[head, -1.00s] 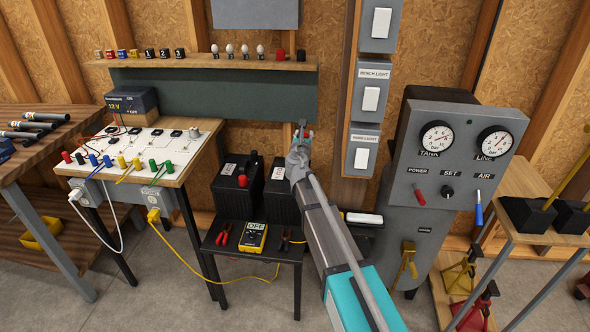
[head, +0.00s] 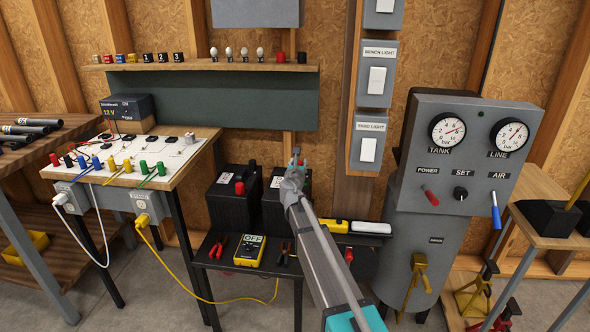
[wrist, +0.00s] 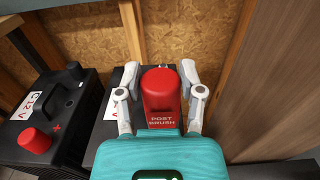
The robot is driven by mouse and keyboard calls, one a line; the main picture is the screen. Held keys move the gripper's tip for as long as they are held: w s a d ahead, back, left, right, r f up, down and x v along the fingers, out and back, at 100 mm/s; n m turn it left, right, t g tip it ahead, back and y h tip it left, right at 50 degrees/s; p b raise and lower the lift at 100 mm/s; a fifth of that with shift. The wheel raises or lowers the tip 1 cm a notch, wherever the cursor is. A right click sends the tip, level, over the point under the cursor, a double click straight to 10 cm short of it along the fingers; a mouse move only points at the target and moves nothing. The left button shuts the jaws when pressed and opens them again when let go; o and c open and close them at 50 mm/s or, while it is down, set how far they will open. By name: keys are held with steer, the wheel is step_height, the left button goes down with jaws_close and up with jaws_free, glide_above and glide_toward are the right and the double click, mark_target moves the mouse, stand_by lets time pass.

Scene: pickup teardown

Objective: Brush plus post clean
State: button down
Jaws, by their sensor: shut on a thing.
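My gripper (head: 296,160) is shut on a red post brush (wrist: 162,90), whose label "POST BRUSH" faces the wrist camera. In the head view the gripper hangs just above the right black battery (head: 272,208). This battery also shows partly behind the brush in the wrist view (wrist: 98,115). The brush's working end is hidden, so I cannot tell whether it touches a post. The left black battery (head: 227,205) stands beside it, with a red cap (head: 239,188) on top. That cap shows at the lower left in the wrist view (wrist: 34,140).
The low black table (head: 225,259) holds a yellow multimeter (head: 250,250), red-handled pliers (head: 218,247) and a second hand tool (head: 285,253). A wood post (head: 340,110) with switches rises close to the right. A grey gauge cabinet (head: 460,150) stands further right.

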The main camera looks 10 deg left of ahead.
steer(key=shift+f, duration=0.15)
stand_by(0.3)
steer(key=shift+f+b, duration=2.4)
steer(key=shift+b, duration=0.05)
steer(key=shift+s+f+b, duration=0.1)
steer(key=shift+f+b, duration=0.75)
steer(key=shift+b, duration=0.05)
stand_by(0.4)
steer(key=shift+d+y, duration=0.1)
steer(key=shift+y, duration=0.2)
steer(key=shift+n+y, duration=1.2)
steer(key=shift+y, duration=0.5)
steer(key=shift+n+g+y, duration=0.8)
steer(key=shift+n+y, duration=0.5)
steer(key=shift+y, duration=0.7)
steer(key=shift+m+t+h, duration=0.3)
steer(key=shift+h, duration=0.3)
